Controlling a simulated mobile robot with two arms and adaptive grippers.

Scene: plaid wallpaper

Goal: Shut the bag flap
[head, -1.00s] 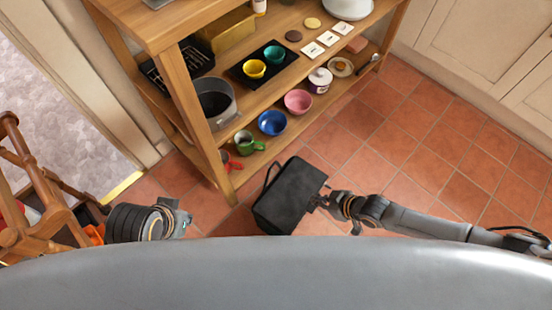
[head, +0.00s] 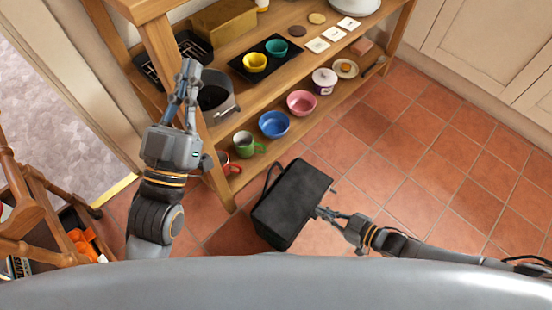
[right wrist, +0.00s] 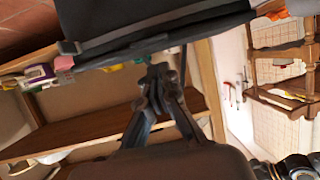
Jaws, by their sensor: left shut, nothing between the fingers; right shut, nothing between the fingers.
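The black bag (head: 297,200) stands on the tiled floor in front of the shelf, its handle loop on the left side. In the head view its broad dark top face shows, but I cannot tell how far the flap is shut. My right gripper (head: 320,212) is shut and empty at the bag's right side. In the right wrist view its tips (right wrist: 161,73) lie just below the dark edge of the bag (right wrist: 150,27); contact is unclear. My left gripper (head: 189,82) is shut and empty, raised in front of the shelf's left end, away from the bag.
The wooden shelf (head: 210,142) holds a grey pot (head: 222,112), a green mug (head: 245,144), a blue bowl (head: 274,124) and a pink bowl (head: 301,103). A wooden chair (head: 40,215) stands at the left.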

